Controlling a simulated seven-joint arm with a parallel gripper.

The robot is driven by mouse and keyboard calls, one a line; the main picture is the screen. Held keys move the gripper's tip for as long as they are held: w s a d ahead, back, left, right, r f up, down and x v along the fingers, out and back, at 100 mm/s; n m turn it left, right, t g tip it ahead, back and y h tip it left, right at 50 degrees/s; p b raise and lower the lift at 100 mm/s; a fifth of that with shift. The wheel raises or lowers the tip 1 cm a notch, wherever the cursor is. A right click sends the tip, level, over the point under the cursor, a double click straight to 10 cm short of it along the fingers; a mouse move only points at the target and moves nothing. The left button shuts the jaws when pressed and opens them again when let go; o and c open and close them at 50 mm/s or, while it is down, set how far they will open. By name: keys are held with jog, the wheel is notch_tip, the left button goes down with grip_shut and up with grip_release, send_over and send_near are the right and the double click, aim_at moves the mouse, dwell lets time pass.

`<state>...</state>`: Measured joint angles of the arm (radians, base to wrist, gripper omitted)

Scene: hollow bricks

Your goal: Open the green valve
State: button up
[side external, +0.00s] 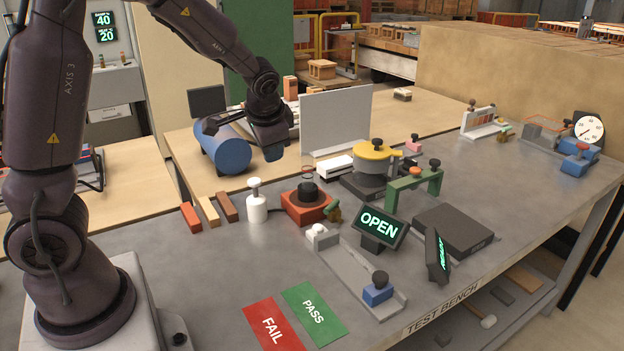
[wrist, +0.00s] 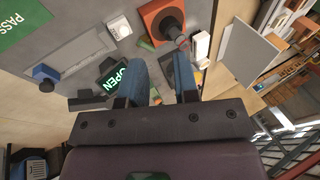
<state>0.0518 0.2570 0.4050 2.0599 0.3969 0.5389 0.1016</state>
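A small olive-green fitting (side external: 333,213), which looks like a valve, sits at the right side of an orange block (side external: 306,205) with a black knob on top. In the wrist view, a green piece (wrist: 147,44) lies beside the orange block (wrist: 163,18). A second small green and orange fitting (side external: 503,132) stands far back right; I cannot tell if it is a valve. My gripper (side external: 273,152) hangs above the bench, behind the orange block and apart from it. In the wrist view, my gripper (wrist: 160,62) has its blue fingers spread, with nothing visibly held.
A lit OPEN sign (side external: 380,224) stands in front of the green fitting. A yellow-lidded pot (side external: 376,152), green bracket (side external: 415,182), upright grey panel (side external: 335,122) and white bottle (side external: 256,203) surround the area. PASS (side external: 314,312) and FAIL (side external: 273,325) mats lie at the clear front.

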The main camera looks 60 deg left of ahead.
jog(key=w+a+f+n+h, duration=0.25)
jog(key=w+f+n, duration=0.2)
jog(key=f, duration=0.35)
jog(key=n+t+h, duration=0.2)
send_near(329, 206)
jog(key=x, duration=0.8)
jog(key=shift+w+f, duration=0.15)
jog(key=shift+f, duration=0.2)
jog(key=shift+n, duration=0.25)
grip_shut()
